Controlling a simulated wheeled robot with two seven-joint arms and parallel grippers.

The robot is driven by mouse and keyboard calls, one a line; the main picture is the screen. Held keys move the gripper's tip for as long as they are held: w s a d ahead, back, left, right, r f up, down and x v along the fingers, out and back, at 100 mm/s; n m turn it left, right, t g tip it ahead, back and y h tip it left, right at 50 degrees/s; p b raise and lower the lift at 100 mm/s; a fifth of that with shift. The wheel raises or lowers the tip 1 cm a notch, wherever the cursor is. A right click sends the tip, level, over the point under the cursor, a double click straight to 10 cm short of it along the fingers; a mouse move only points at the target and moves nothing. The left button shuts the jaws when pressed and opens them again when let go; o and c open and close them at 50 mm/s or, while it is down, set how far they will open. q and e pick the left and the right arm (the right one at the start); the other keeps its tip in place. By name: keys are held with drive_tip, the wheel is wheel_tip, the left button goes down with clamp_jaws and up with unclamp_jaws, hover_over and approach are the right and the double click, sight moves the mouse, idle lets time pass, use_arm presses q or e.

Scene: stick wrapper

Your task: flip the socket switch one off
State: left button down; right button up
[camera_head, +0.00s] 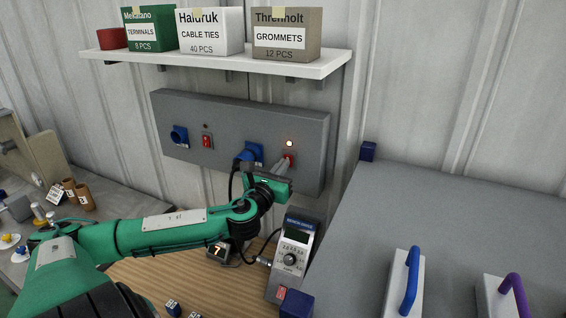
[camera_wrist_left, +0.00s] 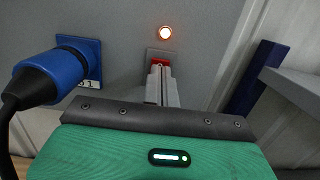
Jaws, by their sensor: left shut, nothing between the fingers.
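A grey socket panel (camera_head: 228,112) is fixed to the wall below a shelf. At its right is a red switch (camera_head: 289,156) with an orange lamp (camera_head: 289,143) lit above it. The lamp also glows in the left wrist view (camera_wrist_left: 165,32). My left gripper (camera_head: 284,164) is shut and empty, its fingertips at this red switch (camera_wrist_left: 159,62) and covering its lower part. I cannot tell whether they touch it. Left of it, a blue plug (camera_wrist_left: 45,78) with a black cable sits in a socket with a label ending in 1. My right gripper is not in view.
The panel's left half has a blue socket (camera_head: 179,136) and another red switch (camera_head: 207,141) with an unlit lamp. A shelf (camera_head: 220,62) with boxes overhangs the panel. A meter (camera_head: 292,258) stands below my left gripper. A grey surface (camera_head: 450,215) with handles lies right.

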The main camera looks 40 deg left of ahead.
use_arm(q)
drive_tip(key=shift+w+a+r, duration=0.1)
drive_tip(key=shift+w, duration=0.35)
drive_tip(key=shift+w, duration=0.1)
drive_tip(key=shift+w+a+r+p, duration=0.1)
drive_tip(key=shift+a+r+p, duration=0.05)
drive_tip(key=shift+r+p, duration=0.15)
drive_tip(key=shift+r, duration=0.15)
